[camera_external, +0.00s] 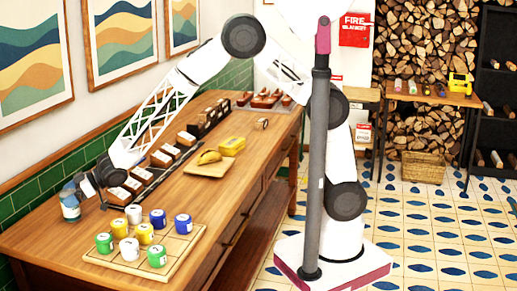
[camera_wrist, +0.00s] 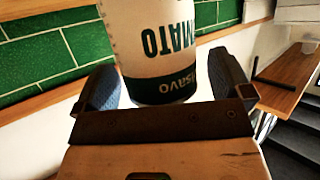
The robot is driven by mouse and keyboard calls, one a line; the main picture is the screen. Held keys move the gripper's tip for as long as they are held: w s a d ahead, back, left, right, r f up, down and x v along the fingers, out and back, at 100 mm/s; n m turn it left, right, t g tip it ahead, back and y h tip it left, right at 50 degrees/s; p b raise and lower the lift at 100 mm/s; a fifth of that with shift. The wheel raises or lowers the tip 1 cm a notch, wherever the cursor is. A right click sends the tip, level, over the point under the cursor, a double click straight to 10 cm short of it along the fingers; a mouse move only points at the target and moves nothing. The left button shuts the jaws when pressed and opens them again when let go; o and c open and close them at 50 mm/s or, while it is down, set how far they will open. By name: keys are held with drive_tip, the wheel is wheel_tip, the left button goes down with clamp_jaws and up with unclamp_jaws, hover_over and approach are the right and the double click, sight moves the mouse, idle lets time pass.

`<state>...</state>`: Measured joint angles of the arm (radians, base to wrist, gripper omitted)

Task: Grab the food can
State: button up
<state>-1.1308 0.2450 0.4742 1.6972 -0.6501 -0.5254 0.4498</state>
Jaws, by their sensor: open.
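The food can (camera_wrist: 160,50) is white with dark green lettering and a dark green band, and its upper part is cut off by the wrist view's top edge. In the external view the can (camera_external: 70,208) is small, at the left end of the wooden counter near the wall. My gripper (camera_wrist: 168,85) is open, with one finger on each side of the can. The left finger looks close to it and a gap shows on the right. The gripper also shows in the external view (camera_external: 77,187), partly covering the can.
A row of dark boxes (camera_external: 165,157) runs along the wall behind.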

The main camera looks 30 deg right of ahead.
drive_tip(key=shift+a+f, duration=0.1)
drive_tip(key=shift+a, duration=0.15)
idle(0.4)
drive_tip(key=c, duration=1.3)
drive_tip(key=shift+r, duration=5.05)
